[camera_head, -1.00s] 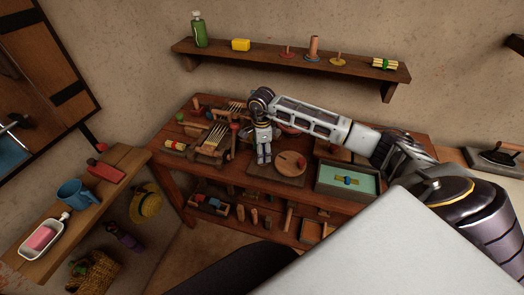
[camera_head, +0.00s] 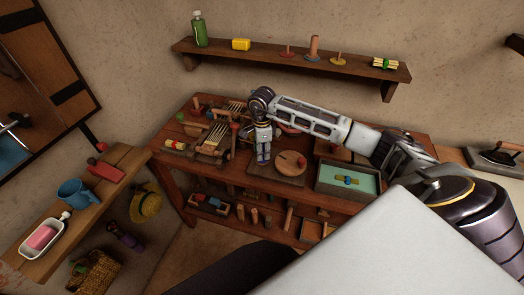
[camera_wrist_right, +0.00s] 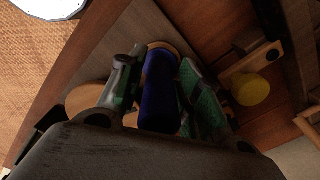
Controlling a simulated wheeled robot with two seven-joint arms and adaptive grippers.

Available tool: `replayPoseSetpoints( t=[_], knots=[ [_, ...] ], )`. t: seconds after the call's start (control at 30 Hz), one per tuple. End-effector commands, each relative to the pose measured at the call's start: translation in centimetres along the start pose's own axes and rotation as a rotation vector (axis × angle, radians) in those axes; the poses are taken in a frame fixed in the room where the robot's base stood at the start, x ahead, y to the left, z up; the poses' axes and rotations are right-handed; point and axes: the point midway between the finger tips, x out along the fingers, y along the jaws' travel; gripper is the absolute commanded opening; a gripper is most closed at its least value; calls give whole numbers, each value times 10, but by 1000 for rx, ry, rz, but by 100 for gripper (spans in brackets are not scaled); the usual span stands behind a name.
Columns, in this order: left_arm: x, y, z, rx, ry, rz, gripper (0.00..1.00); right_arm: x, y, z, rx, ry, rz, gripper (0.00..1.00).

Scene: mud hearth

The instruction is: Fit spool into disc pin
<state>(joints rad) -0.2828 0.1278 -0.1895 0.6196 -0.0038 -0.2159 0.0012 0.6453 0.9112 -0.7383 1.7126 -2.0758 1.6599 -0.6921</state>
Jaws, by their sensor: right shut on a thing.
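The spool shows in the right wrist view as a dark blue cylinder (camera_wrist_right: 160,88) between the green finger pads. A tan round edge shows at its far end. My right gripper (camera_head: 263,158) is shut on it and points down, just left of the disc in the head view. The fingers largely hide the spool in the head view. The round wooden disc (camera_head: 291,163) lies on a board (camera_head: 283,178) on the table; a small reddish mark or peg shows on it. Part of a tan disc (camera_wrist_right: 86,98) shows left of the fingers in the wrist view. My left gripper is not in view.
A wheeled wooden piece with upright sticks (camera_head: 211,138) stands left of the gripper. A green-lined tray (camera_head: 347,180) is right of the board. A wall shelf (camera_head: 290,60) is behind. A yellow round piece (camera_wrist_right: 250,89) lies right of the fingers in the wrist view.

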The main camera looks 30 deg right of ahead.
Motion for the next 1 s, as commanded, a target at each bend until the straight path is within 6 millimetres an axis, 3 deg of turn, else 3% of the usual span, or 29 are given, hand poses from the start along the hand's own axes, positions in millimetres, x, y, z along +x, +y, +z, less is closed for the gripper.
replayPoseSetpoints(
  t=[0.17,0.4,0.8,1.0],
  knots=[
    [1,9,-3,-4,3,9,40,-4,0,0,0,0,-1,11],
    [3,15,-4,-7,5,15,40,-26,-1,0,0,-1,-3,11],
    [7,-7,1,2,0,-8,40,-82,-1,0,0,-2,-2,11],
    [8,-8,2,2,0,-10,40,-97,0,0,0,-1,-1,11]
  ],
)
